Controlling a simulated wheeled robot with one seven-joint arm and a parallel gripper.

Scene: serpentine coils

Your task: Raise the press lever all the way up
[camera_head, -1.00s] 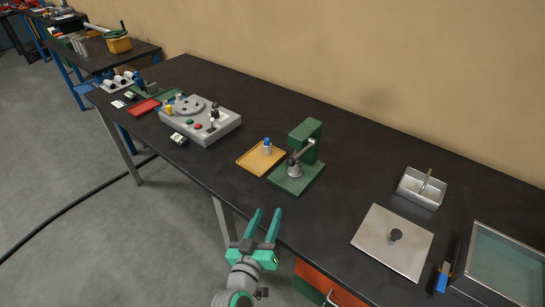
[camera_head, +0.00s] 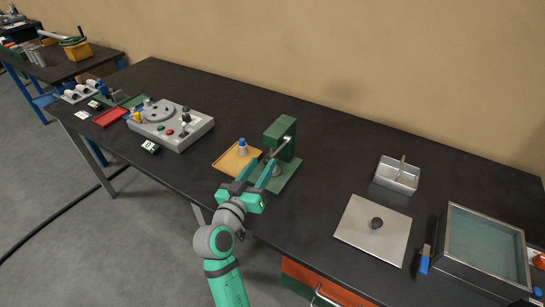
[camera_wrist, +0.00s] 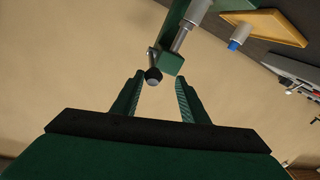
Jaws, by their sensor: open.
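The green press (camera_head: 281,130) stands on the bench, with its green base (camera_head: 289,174) under it. In the wrist view the press (camera_wrist: 177,62) is at the top, with a grey metal cylinder on it. Its short lever ends in a dark round knob (camera_wrist: 153,76). In the head view the knob is hard to make out near the fingers. My gripper (camera_head: 258,170) is open and empty at the near left side of the press. In the wrist view the knob shows between and just beyond the open fingertips (camera_wrist: 160,88), with no clear contact.
An orange tray (camera_head: 226,163) with a blue-topped grey part (camera_head: 242,147) stands left of the press. A grey control box (camera_head: 190,136) is farther left. A metal plate with a knob (camera_head: 358,232), a divided tin (camera_head: 394,181) and a glass-topped box (camera_head: 452,250) lie right.

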